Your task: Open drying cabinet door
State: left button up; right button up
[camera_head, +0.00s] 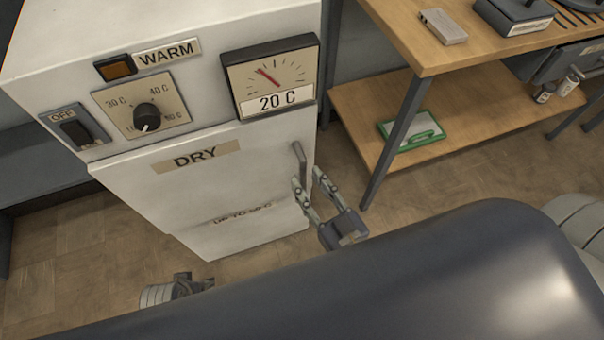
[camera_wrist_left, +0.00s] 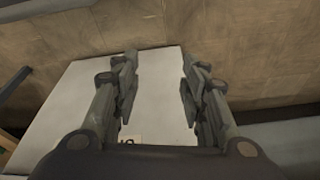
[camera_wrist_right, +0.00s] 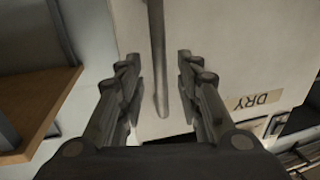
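The white drying cabinet (camera_head: 60,45) stands at the left, and its door (camera_head: 130,195), labelled DRY, appears shut. The vertical grey door handle (camera_head: 299,160) is near the door's right edge. It also shows in the right wrist view (camera_wrist_right: 157,50). My right gripper (camera_head: 308,190) is open at the handle's lower part, with the handle between its spread fingers; I cannot tell whether they touch it. My left gripper (camera_head: 200,284) is low in front of the cabinet, mostly hidden by my own body. In the left wrist view its fingers (camera_wrist_left: 160,75) are spread and empty, before a white panel.
The cabinet's top panel holds an OFF switch (camera_head: 76,130), a dial (camera_head: 147,116), a WARM lamp (camera_head: 117,68) and a gauge (camera_head: 270,78) reading 20 C. A wooden workbench (camera_head: 440,60) with a lower shelf (camera_head: 480,100) stands at the right. Floor shows between it and the cabinet.

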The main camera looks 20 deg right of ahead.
aim_at(305, 179)
jog(key=shift+x, duration=1.65)
grip_shut()
